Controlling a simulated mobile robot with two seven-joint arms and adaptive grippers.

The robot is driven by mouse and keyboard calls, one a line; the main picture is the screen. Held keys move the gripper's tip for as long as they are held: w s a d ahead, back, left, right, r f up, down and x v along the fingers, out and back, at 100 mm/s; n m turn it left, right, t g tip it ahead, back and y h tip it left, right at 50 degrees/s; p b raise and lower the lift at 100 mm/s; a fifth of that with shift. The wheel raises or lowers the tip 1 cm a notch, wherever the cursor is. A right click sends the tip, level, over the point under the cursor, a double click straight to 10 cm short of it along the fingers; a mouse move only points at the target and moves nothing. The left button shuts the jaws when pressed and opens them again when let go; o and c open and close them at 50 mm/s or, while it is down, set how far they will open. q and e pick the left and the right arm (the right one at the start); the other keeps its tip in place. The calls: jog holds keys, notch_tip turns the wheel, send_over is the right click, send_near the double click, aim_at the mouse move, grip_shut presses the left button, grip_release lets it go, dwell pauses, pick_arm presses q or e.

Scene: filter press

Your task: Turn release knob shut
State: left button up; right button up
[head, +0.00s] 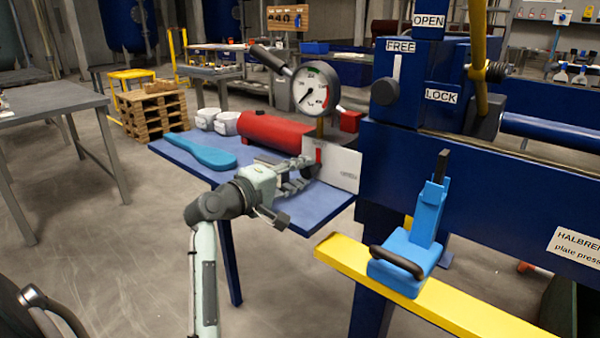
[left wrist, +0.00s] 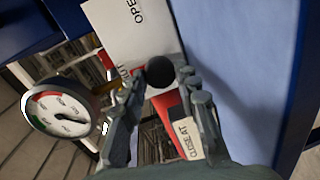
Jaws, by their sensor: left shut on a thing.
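The release knob is a black round knob (head: 313,170) on the front of the hand pump, beside a white plate (head: 342,166). My left gripper (head: 305,172) is at the knob, its fingers shut on it. In the left wrist view the knob (left wrist: 160,71) shows between the fingertips of my left gripper (left wrist: 162,90). The white plate (left wrist: 125,25) there carries the words OPEN and a partly hidden one ending in UT. The knob's exact turn cannot be told. My right gripper is not in view.
The red pump cylinder (head: 270,133) lies on the blue side table (head: 200,165). A round gauge (head: 316,90) and a black-gripped lever (head: 271,60) rise above it. A teal paddle (head: 200,150) lies left. The blue press stands right, with a yellow rail (head: 470,318) and blue tool (head: 428,215).

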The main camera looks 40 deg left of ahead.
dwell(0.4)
pick_arm(q)
jog(key=o, duration=0.9)
jog(key=s, duration=0.4)
jog(key=s+r, duration=0.1)
jog(key=s, duration=0.3)
jog(key=s+a, duration=0.1)
jog(key=s, duration=0.2)
jog(key=shift+s+r, duration=0.2)
jog(key=shift+s, duration=0.2)
jog(key=shift+s, duration=0.1)
